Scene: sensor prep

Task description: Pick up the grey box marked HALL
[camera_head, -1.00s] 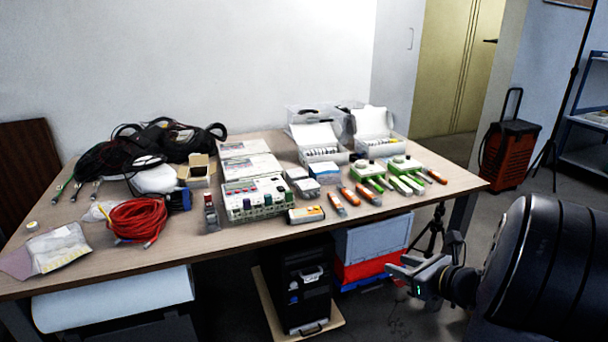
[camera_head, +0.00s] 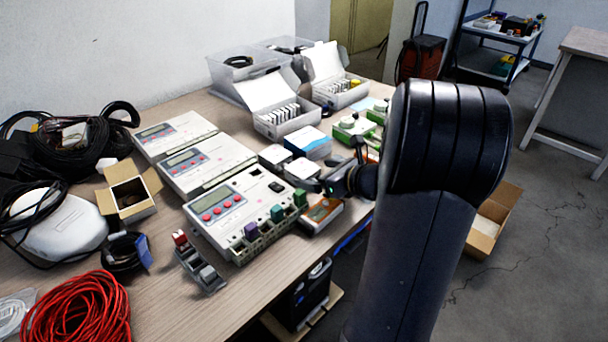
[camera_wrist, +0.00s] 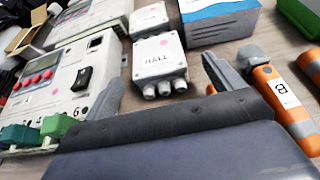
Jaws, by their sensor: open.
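The grey box marked HALL (camera_wrist: 158,62) lies label up on the table, with several round cable glands on its near side. In the head view it is the small pale box (camera_head: 302,170) just beyond my gripper (camera_head: 322,186), partly hidden by it. In the wrist view my gripper (camera_wrist: 166,88) is open and empty. One finger is to the left of the box's near end and the other to its right. I cannot tell how high the fingers are above the table.
A similar grey box (camera_wrist: 149,19) sits just behind, and a blue-and-white box (camera_head: 308,143) is close by. A white control unit (camera_head: 236,205) stands to the left. An orange-cased meter (camera_head: 322,214) and orange-handled tools (camera_wrist: 283,97) lie close to my gripper.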

